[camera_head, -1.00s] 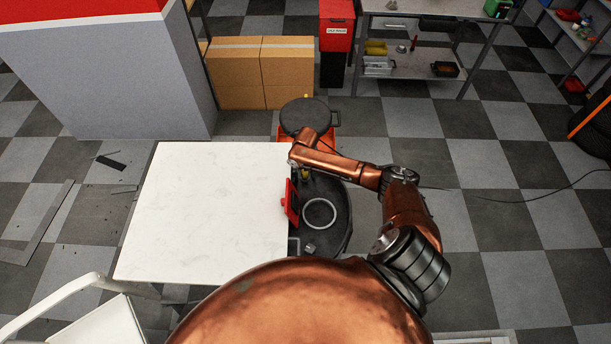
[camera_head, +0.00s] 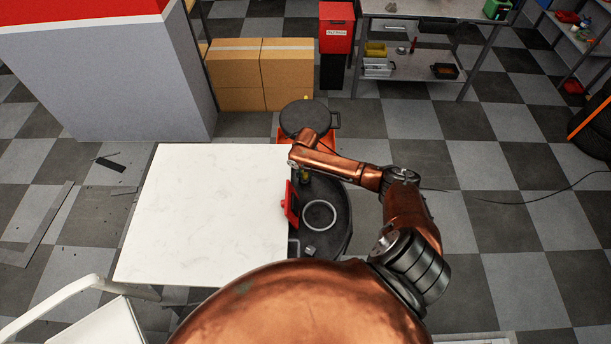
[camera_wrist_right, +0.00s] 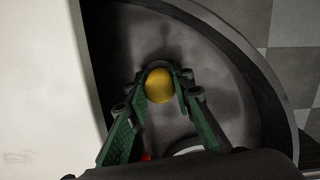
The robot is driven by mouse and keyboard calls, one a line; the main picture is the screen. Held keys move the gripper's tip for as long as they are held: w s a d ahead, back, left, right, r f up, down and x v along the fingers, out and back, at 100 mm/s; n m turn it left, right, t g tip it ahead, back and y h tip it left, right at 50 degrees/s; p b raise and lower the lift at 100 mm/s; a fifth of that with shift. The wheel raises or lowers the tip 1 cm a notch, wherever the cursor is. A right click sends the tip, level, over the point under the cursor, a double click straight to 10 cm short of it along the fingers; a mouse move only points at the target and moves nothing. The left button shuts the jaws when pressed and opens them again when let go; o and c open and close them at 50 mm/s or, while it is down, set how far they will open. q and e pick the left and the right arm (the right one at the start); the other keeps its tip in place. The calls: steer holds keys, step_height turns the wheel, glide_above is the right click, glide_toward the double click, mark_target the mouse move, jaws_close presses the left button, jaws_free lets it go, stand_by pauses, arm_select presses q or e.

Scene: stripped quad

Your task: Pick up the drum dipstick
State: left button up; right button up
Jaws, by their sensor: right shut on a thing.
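The drum dipstick shows as a round yellow knob (camera_wrist_right: 159,86) in the right wrist view, seen from above. My right gripper (camera_wrist_right: 167,92) has its two green-sided fingers shut on it. The rest of the stick is hidden beneath the knob. In the head view a small yellow bit (camera_head: 305,176) shows below the end of my right arm, by the far side of the dark drum top (camera_head: 338,220). I cannot tell how far, if at all, the stick is raised. My left gripper is not in view.
A bare white table (camera_head: 210,212) stands left of the drum. A red item (camera_head: 290,207), a pale ring (camera_head: 319,230) and a small grey piece (camera_head: 309,250) are at the drum top. A black round lid (camera_head: 304,117) lies beyond.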

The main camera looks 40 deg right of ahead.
step_height(320, 180, up, 26)
steer(key=p, duration=0.8)
steer(key=shift+f, duration=0.25)
stand_by(0.4)
